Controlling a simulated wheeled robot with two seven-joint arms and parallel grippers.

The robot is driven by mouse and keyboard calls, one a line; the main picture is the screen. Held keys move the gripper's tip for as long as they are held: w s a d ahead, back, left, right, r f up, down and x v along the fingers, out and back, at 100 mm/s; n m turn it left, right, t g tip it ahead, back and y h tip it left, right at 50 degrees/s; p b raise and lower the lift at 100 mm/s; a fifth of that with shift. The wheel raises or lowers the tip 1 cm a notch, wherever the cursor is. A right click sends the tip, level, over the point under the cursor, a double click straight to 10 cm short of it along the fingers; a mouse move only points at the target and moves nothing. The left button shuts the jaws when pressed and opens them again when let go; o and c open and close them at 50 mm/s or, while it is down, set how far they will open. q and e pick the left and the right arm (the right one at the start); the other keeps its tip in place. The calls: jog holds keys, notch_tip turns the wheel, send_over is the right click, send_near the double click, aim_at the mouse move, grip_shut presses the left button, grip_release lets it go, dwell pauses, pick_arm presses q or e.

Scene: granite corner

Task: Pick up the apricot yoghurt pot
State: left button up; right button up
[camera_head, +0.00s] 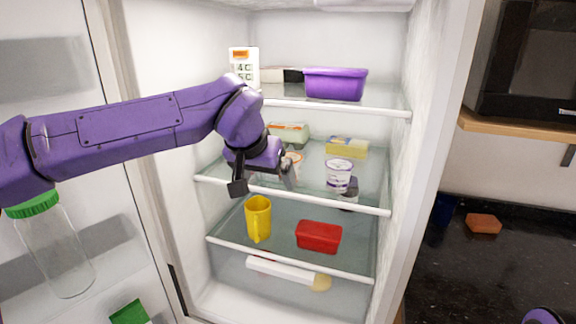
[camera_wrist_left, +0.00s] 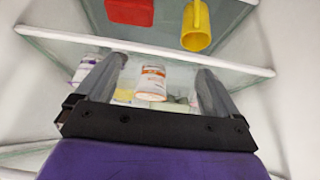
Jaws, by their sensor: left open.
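The apricot yoghurt pot, a white pot with an orange label (camera_head: 297,158), stands on the middle fridge shelf, partly hidden behind my left gripper (camera_head: 263,182). In the left wrist view, which is upside down, the pot (camera_wrist_left: 152,77) shows between the two fingers of my open left gripper (camera_wrist_left: 160,82), beyond them and apart from both. I cannot tell how deep the fingers reach around it.
A white and purple pot (camera_head: 339,175) stands to the right on the same shelf, with a dark jar (camera_head: 349,193) beside it. Behind are an egg box (camera_head: 289,132) and a yellow pack (camera_head: 346,147). Below are a yellow mug (camera_head: 258,217) and red container (camera_head: 318,237).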

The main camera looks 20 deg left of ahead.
pick_arm(q)
jog(key=w+p, duration=0.1)
jog(key=w, duration=0.2)
jog(key=w+p, duration=0.1)
jog(key=w, duration=0.2)
jog(key=w+p, duration=0.1)
jog(key=w, duration=0.2)
jog(key=shift+w+d+f, duration=0.1)
jog(key=shift+w+d, duration=0.15)
jog(key=x, duration=0.3)
jog(key=p+x, duration=0.1)
jog(key=x, duration=0.2)
jog(key=shift+w+r, duration=0.2)
jog(key=shift+w, duration=0.1)
jog(key=shift+s+r, duration=0.1)
jog(key=shift+s, duration=0.05)
jog(key=c, duration=1.1)
